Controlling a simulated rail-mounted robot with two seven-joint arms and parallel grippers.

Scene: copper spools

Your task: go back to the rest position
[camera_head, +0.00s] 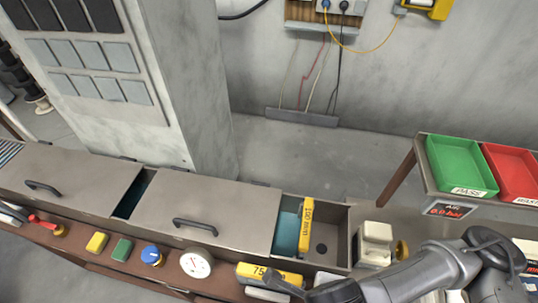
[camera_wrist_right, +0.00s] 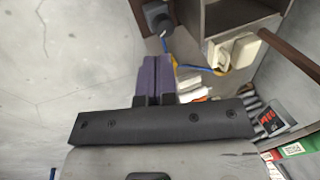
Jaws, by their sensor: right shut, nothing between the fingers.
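My right arm (camera_head: 420,274) reaches in from the lower right of the head view, low over the front of the bench. In the right wrist view my right gripper (camera_wrist_right: 158,64) has its two purple fingers pressed together, with nothing between them. In the head view the gripper itself cannot be made out clearly at the bottom edge. My left arm and left gripper are not in view.
Two grey lidded bins (camera_head: 228,213) stand on the bench; a yellow-labelled piece (camera_head: 306,223) stands in the open right compartment. A yellow "75" block (camera_head: 262,274), dial (camera_head: 196,263) and knobs line the front. Green (camera_head: 459,162) and red (camera_head: 510,169) trays sit right.

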